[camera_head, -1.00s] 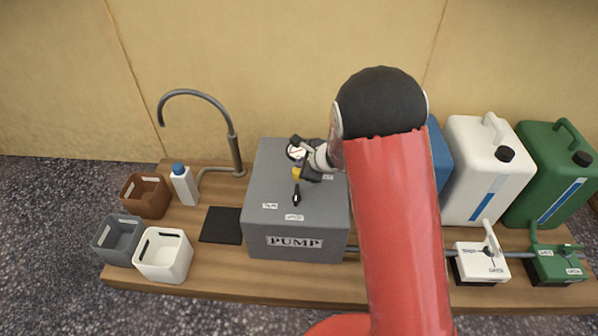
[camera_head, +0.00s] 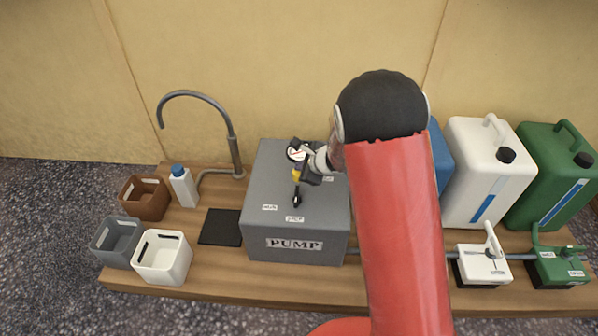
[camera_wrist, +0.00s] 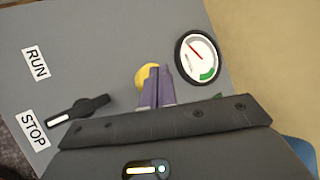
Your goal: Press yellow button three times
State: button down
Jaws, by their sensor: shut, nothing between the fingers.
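The yellow button (camera_wrist: 146,74) is on the top face of the grey pump box (camera_head: 265,190). In the wrist view it is partly hidden behind the fingertips of my gripper (camera_wrist: 158,72). In the head view a small bit of yellow (camera_head: 296,174) shows beside my gripper (camera_head: 305,176). The fingers are together with nothing between them, right over the button. I cannot tell whether they touch it or press it down.
A round gauge (camera_wrist: 200,55) sits beside the button. Left are a tap (camera_head: 235,150), a bottle (camera_head: 183,186) and open bins. Right are canisters (camera_head: 480,170) and valves.

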jog(key=shift+f+b, duration=0.65)
jog(key=shift+b, duration=0.05)
dwell(0.5)
jog(key=shift+r, duration=0.15)
jog(key=shift+r+p, duration=0.8)
jog(key=shift+r, duration=0.35)
jog(key=shift+f+b, duration=0.1)
jog(key=shift+b, duration=0.25)
jog(key=shift+f+b, duration=0.15)
jog(key=shift+b, duration=0.2)
jog(key=shift+f+b, duration=0.15)
jog(key=shift+b, duration=0.2)
